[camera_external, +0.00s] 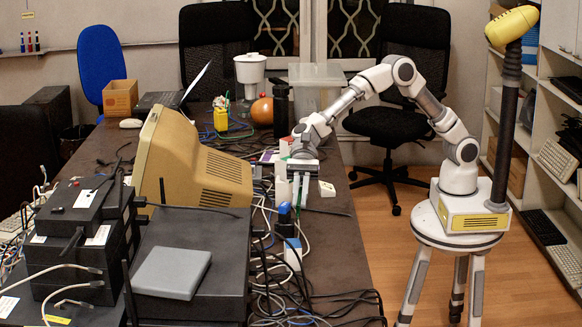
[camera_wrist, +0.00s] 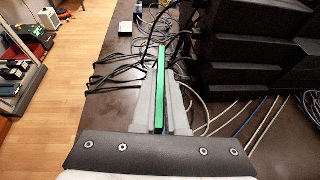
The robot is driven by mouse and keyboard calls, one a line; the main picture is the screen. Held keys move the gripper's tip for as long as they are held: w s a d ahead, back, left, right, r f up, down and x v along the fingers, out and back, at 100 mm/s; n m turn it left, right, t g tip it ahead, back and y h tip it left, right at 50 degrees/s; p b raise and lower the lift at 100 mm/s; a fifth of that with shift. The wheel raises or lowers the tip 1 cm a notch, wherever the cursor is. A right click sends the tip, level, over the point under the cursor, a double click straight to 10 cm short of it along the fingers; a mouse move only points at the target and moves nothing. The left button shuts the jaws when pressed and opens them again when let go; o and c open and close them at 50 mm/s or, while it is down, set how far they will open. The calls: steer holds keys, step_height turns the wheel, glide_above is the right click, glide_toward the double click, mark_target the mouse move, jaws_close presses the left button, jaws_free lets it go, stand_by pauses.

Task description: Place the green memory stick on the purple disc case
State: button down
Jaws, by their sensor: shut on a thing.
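My gripper (camera_wrist: 161,105) is shut on the green memory stick (camera_wrist: 160,85), a long thin green bar between the two grey fingers in the wrist view. In the external view my gripper (camera_external: 301,190) points down over the right part of the cluttered table; the stick cannot be made out clearly there. A small purple patch, which looks like the purple disc case (camera_external: 268,156), shows just left of my wrist in the external view, partly hidden by other items. I cannot make out the case in the wrist view.
Loose cables (camera_external: 275,265) cover much of the table (camera_external: 340,245). A beige monitor (camera_external: 190,160) and stacked black boxes (camera_external: 80,240) stand to the left. A small white box (camera_external: 326,189) sits right of my gripper. An orange pumpkin (camera_external: 262,110) and a black bottle (camera_external: 281,108) stand behind.

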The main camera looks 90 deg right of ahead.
steer(key=w+d+m+t+h, duration=0.15)
steer(key=w+d, duration=0.35)
steer(key=d, duration=0.6)
steer(key=w+d+m+t, duration=0.3)
steer(key=w+d, duration=0.2)
steer(key=d, duration=0.6)
steer(key=w+d+m+t+h+p, duration=0.1)
steer(key=w+d+m+t+h, duration=0.2)
steer(key=d, duration=2)
steer(key=s+d+m+t+h+p, duration=0.1)
steer(key=s+d+m+t+h, duration=0.15)
steer(key=s+d, duration=0.7)
steer(key=s+d+m+t+h, duration=0.1)
steer(key=s+d+m+h, duration=0.25)
steer(key=d, duration=1.25)
steer(key=s+d+m+t+h+p, duration=0.1)
steer(key=s+d+m+h, duration=0.3)
steer(key=d, duration=0.8)
steer(key=y+b, duration=0.1)
steer(key=b, duration=0.3)
glide_above(269, 160)
steer(key=s+d, duration=0.3)
steer(key=s, duration=0.1)
steer(key=shift+n, duration=0.35)
steer(key=f, duration=1.2)
steer(key=shift+w+a, duration=0.15)
steer(key=shift+a, duration=0.05)
steer(key=shift+f+b, duration=0.5)
steer(key=shift+f, duration=1.5)
